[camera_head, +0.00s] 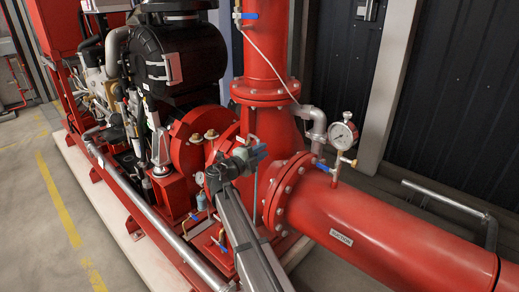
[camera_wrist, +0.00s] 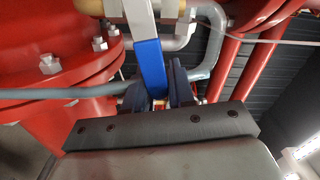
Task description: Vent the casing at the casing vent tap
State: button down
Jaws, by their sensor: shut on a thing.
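A tap with a flat blue lever (camera_wrist: 151,64) shows in the wrist view. The lever runs from a bare metal part at the top edge down between my fingers. I take it for the casing vent tap, though its body is mostly cut off. My gripper (camera_wrist: 157,95) is shut on the lever's lower end. In the head view my gripper (camera_head: 258,153) is beside the red pump casing (camera_head: 197,140), below the vertical red pipe. There the gripper hides most of the tap and lever. Whether the tap is open cannot be told.
A red suction pipe (camera_head: 385,225) runs to the lower right, with a pressure gauge (camera_head: 343,133) and a blue-handled tap (camera_head: 322,166) on it. A thin grey pipe (camera_wrist: 60,93) passes close to my fingers. Bolted flanges (camera_head: 290,190) stand nearby. The floor at left is clear.

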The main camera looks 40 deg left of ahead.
jog(key=shift+f+m, duration=0.25)
jog(key=shift+m, duration=0.15)
dwell(0.3)
jog(key=c, duration=1)
grip_release()
jog(key=shift+c, duration=0.2)
jog(key=s, duration=1.4)
